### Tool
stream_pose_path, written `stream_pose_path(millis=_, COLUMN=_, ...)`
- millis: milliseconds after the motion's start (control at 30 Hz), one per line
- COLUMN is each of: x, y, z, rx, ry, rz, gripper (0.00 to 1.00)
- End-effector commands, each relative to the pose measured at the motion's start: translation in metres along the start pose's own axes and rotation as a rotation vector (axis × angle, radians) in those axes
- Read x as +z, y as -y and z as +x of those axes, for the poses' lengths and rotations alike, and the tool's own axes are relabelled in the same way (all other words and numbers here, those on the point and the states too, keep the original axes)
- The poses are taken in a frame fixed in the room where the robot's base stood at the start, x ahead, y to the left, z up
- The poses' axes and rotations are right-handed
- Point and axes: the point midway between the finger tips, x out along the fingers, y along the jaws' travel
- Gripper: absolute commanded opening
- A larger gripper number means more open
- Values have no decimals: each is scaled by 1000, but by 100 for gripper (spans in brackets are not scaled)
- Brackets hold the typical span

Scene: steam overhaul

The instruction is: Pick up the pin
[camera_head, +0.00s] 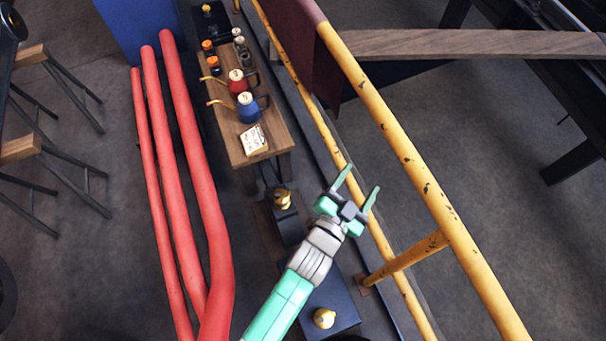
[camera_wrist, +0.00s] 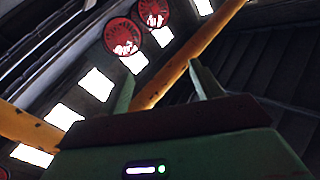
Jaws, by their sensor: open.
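No thing in view is clearly the pin. A small brass piece (camera_head: 283,199) sits on a dark block below the end of the wooden bench. Another brass piece (camera_head: 324,318) sits on a dark blue block near the bottom of the head view. I cannot tell whether either is the pin. My gripper (camera_head: 360,182) is open and empty, to the right of the first brass piece and above the yellow railing. Its two green fingers also show in the wrist view (camera_wrist: 162,72), pointing at windows and red round shapes, with nothing between them.
A yellow railing (camera_head: 405,155) runs along the right of my arm. Red pipes (camera_head: 205,200) stand at the left. The wooden bench (camera_head: 240,157) holds a blue oil can (camera_head: 248,110), a red oil can (camera_head: 238,82), small jars and a card (camera_head: 254,140).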

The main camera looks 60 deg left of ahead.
Motion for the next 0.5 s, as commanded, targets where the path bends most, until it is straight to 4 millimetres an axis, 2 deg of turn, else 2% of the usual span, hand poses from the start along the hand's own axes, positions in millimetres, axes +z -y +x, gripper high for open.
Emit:
stream_pose_path(millis=33, x=72, y=-12, z=-26, rx=-12, ry=78, rz=-31, gripper=65)
stream_pose_path(millis=67, x=108, y=-20, z=-44, rx=-24, ry=119, rz=-60, gripper=65)
stream_pose_path(millis=100, x=154, y=-32, z=-69, rx=-46, ry=171, rz=-112, gripper=65)
stream_pose_path(millis=200, x=241, y=-63, z=-131, rx=-128, ry=282, rz=-258, gripper=65)
stream_pose_path(millis=300, x=289, y=-89, z=-177, rx=-211, ry=360, rz=-370, gripper=65)
stream_pose_path(millis=333, x=297, y=-95, z=-187, rx=-229, ry=376, rz=-392, gripper=65)
stream_pose_path(millis=400, x=309, y=-104, z=-202, rx=-261, ry=400, rz=-428, gripper=65)
stream_pose_path(millis=500, x=313, y=-109, z=-210, rx=-280, ry=412, rz=-447, gripper=65)
